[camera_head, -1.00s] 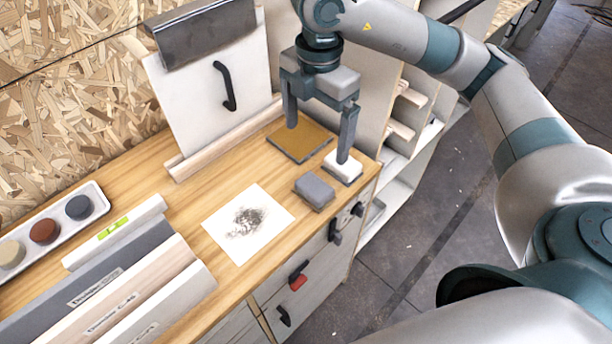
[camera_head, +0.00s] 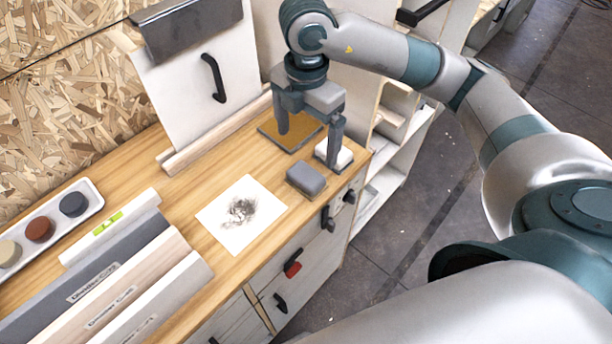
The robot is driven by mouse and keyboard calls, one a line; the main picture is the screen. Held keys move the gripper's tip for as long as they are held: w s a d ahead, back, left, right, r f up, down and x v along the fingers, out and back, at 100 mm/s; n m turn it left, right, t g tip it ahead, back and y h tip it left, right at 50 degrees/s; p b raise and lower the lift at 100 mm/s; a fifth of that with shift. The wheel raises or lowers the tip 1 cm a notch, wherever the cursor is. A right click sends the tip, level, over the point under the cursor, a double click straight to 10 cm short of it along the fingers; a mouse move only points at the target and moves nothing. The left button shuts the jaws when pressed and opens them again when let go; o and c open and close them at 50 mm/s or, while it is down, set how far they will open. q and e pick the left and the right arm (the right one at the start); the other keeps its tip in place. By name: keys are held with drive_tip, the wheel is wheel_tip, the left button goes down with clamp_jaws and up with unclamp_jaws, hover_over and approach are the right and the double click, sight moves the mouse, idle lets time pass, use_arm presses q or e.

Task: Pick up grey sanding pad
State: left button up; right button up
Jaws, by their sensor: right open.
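The grey sanding pad (camera_head: 306,180) is a small rounded block lying on the wooden worktop near its front edge, just right of the white sheet. My right gripper (camera_head: 308,148) is open and points down, above and behind the grey pad. Its right finger is in front of a white pad (camera_head: 343,155), hiding part of it; I cannot tell whether they touch. Its left finger is in front of a brown sandpaper sheet (camera_head: 284,137). The jaws hold nothing. My left gripper is not in view.
A white sheet with a dark smudge (camera_head: 241,212) lies left of the grey pad. A white board with a black handle (camera_head: 213,78) leans behind. A tray with several round pucks (camera_head: 40,229) and long boards (camera_head: 110,290) fill the left. Drawers with handles (camera_head: 292,267) face front.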

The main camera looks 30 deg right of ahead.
drive_tip(key=p, duration=0.2)
hover_over(306, 174)
wheel_tip(306, 174, down, 7)
drive_tip(key=shift+f, duration=0.2)
drive_tip(key=shift+f+p, duration=0.6)
wheel_tip(306, 174, down, 3)
drive_tip(key=shift+p, duration=0.7)
drive_tip(key=shift+f, duration=0.5)
drive_tip(key=c, duration=1.2)
drive_tip(key=shift+o, duration=0.2)
